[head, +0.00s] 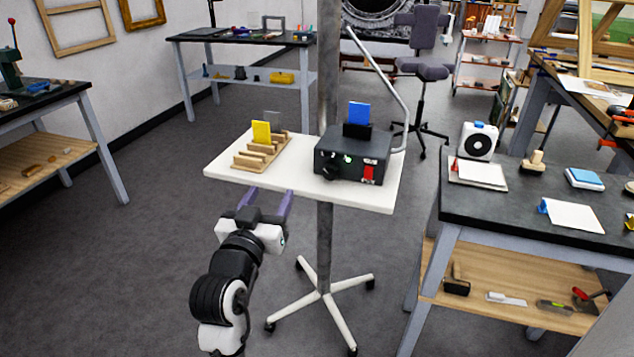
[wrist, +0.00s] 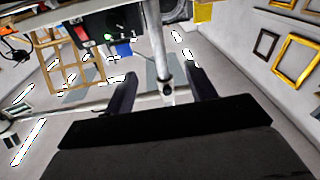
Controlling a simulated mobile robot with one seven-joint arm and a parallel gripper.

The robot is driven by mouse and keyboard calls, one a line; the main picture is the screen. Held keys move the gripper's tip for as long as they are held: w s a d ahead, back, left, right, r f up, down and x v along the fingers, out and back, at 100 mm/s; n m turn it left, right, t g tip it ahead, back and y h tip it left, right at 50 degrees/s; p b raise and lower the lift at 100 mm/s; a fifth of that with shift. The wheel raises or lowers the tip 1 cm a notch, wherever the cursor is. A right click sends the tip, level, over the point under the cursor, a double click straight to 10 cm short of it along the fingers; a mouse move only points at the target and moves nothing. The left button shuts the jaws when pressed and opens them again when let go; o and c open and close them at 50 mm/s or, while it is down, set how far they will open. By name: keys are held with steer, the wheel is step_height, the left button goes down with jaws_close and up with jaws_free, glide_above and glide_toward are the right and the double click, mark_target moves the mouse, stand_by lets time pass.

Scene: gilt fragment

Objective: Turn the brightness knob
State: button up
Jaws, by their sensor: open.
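A black control box (head: 352,152) stands on a small white tray (head: 375,198) on a pole. On its front are a dark knob (head: 330,172) at lower left, a small green light (head: 348,159) and a red switch (head: 369,174). The box also shows near the top of the wrist view (wrist: 92,27), where I cannot make out the knob clearly. My gripper (head: 266,204) is open and empty, in front of the tray's left part, left of the knob and apart from it. Its two fingers (wrist: 160,85) also show in the wrist view.
A blue plate (head: 358,113) stands upright in a black holder on the box. A wooden rack (head: 258,154) with a yellow plate (head: 261,132) sits left of the box. A metal pole (head: 327,70) rises behind the tray. A dark-topped workbench (head: 490,205) stands at right.

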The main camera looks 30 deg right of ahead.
mark_target(329, 174)
steer(key=s+d+f+m+g+h, duration=0.1)
steer(key=s+d+f+m+g, duration=0.15)
steer(key=d, duration=0.35)
steer(key=shift+n+g, duration=0.35)
steer(key=shift+n, duration=0.1)
steer(key=p+x, duration=0.1)
steer(key=x, duration=0.3)
steer(key=p+x, duration=0.1)
steer(key=x, duration=0.3)
steer(key=p+x, duration=0.2)
steer(key=x, duration=0.2)
steer(key=shift+w+d+f, duration=0.25)
steer(key=shift+d+f, duration=0.05)
steer(key=shift+f, duration=0.1)
steer(key=c, duration=1)
steer(key=shift+o, duration=0.2)
